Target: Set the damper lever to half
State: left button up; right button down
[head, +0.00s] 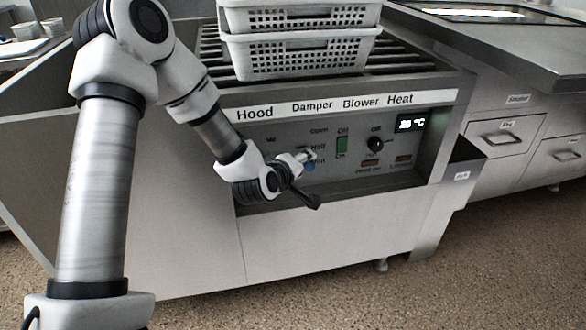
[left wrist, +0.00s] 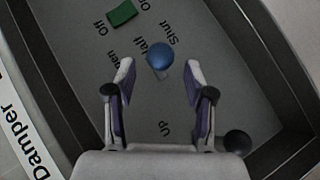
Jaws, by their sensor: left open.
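The damper lever shows as a blue ball knob (head: 309,167) on the control panel, beside the Half and Shut labels in the head view. In the left wrist view the blue knob (left wrist: 160,57) stands centred just beyond the fingertips, below the Half and Shut labels. Its shaft is hidden, and I cannot tell its exact setting. My left gripper (head: 303,158) is at the panel, close to the knob. In the left wrist view my left gripper (left wrist: 160,75) is open, one finger each side of the knob's line, with no visible contact. My right gripper is not in view.
A green switch (head: 342,145) and a black rotary knob (head: 375,144) sit right of the lever. A black ball (left wrist: 237,142) is close to the right finger. A dark frame (left wrist: 260,70) borders the panel. White perforated baskets (head: 300,58) stand above.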

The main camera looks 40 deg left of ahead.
pick_arm(q)
jog(key=v, duration=0.7)
jog(key=shift+s, duration=0.4)
jog(key=s+d+f+m+g, duration=0.2)
jog(key=s+f, duration=0.1)
jog(key=f, duration=0.4)
jog(key=s+d+f+m+g+h, duration=0.15)
jog(key=s+f, duration=0.25)
jog(key=f, duration=0.4)
jog(key=s+d+f+m+g+y, duration=0.1)
jog(key=s+d+f+m+g, duration=0.15)
jog(key=f, duration=0.45)
jog(key=s+d+f+m+g+h, duration=0.1)
jog(key=s+d+f+m+g, duration=0.25)
jog(key=s+f, duration=0.35)
jog(key=s+d+f+m+g+h, duration=0.1)
jog(key=s+d+f+m+g, duration=0.3)
jog(key=s, duration=0.6)
notch_tip(320, 180, up, 30)
jog(key=a+p, duration=0.1)
jog(key=p, duration=2.9)
jog(key=shift+w+a+m, duration=0.2)
jog(key=shift+a+m, duration=0.05)
jog(key=shift+m, duration=0.2)
